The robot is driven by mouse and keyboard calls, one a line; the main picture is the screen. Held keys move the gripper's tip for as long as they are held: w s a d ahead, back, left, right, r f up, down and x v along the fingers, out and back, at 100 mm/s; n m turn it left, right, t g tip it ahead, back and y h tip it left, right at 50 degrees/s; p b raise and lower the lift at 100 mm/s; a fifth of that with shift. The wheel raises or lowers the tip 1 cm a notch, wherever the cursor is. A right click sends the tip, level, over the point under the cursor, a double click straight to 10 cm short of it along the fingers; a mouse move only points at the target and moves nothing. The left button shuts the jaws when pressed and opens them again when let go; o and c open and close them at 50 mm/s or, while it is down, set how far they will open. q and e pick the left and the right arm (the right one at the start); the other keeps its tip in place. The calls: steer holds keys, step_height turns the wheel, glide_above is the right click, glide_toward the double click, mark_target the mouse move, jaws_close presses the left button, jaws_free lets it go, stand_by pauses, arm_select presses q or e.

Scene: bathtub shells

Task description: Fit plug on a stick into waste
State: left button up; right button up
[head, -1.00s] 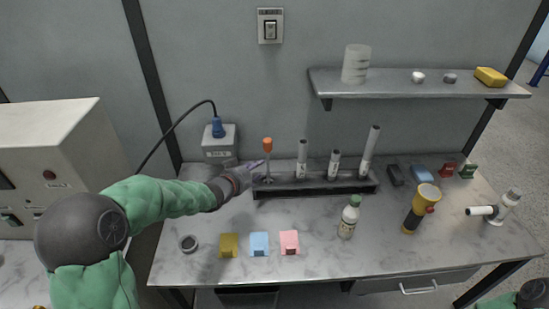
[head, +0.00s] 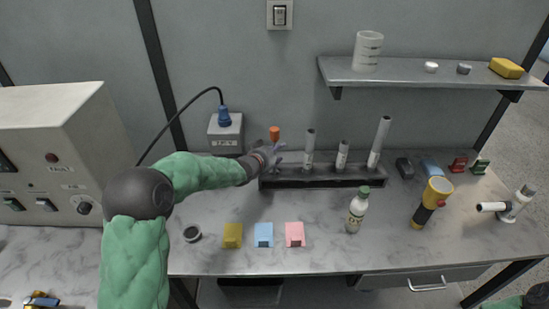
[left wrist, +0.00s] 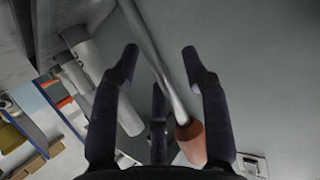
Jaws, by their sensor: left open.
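The stick with an orange end (head: 274,133) stands upright at the left end of the dark rack (head: 330,183). My left gripper (head: 272,155) is open at the stick, just below the orange end. In the left wrist view the grey stick (left wrist: 165,65) runs between the spread fingers (left wrist: 160,60), with its orange-brown end (left wrist: 190,140) near the palm; I cannot tell whether any finger touches it. A small dark round ring (head: 192,233), possibly the waste, lies on the left of the worktop. My right gripper is out of view.
Several grey tubes (head: 309,150) stand in the rack. A green-capped bottle (head: 358,210), a yellow flashlight (head: 431,203) and yellow, blue and pink (head: 295,234) pieces are on the worktop (head: 330,255). A grey socket box (head: 226,133) stands behind my left arm. A shelf (head: 400,76) overhangs at the right.

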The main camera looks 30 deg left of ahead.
arm_select(q)
steer(key=shift+c, duration=0.3)
steer(key=shift+r, duration=0.1)
jaws_close()
